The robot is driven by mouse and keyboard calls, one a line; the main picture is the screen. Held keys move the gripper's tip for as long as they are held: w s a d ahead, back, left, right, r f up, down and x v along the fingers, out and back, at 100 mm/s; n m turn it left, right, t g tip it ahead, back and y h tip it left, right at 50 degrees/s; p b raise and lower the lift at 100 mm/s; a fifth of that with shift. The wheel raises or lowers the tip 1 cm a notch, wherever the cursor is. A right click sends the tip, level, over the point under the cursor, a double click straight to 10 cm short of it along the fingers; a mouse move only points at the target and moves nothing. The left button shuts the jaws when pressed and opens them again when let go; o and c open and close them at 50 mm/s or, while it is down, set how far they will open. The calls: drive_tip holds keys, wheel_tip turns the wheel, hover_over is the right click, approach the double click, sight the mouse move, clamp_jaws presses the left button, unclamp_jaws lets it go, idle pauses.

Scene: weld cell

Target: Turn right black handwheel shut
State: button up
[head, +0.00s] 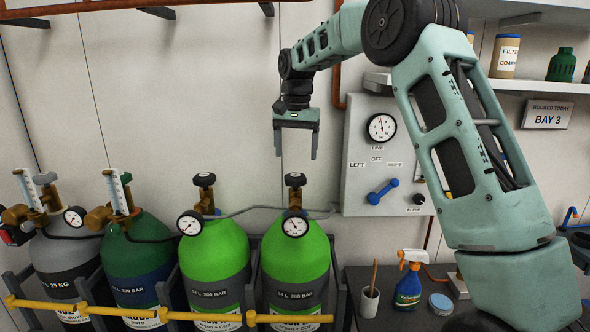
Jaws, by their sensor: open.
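Two bright green cylinders stand side by side, each with a black handwheel on its valve and a round white gauge in front. The right black handwheel (295,180) tops the right green cylinder (296,260). The left black handwheel (204,179) tops the left green cylinder (214,258). My gripper (297,156) points down with its two fingers apart and empty. In the picture it is just above the right handwheel; I cannot tell the depth between them, and no contact shows.
A yellow bar (180,316) runs in front of the cylinders. A grey cylinder (66,260) and a dark green one (138,258) stand at left. A wall panel (357,140) with gauge and blue lever is at right. A bench below holds a spray bottle (409,285) and a cup (370,302).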

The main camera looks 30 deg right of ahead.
sight(296, 175)
wheel_tip(296, 175, down, 7)
drive_tip(key=shift+f+p, duration=0.1)
drive_tip(key=shift+p, duration=0.8)
drive_tip(key=c, duration=1)
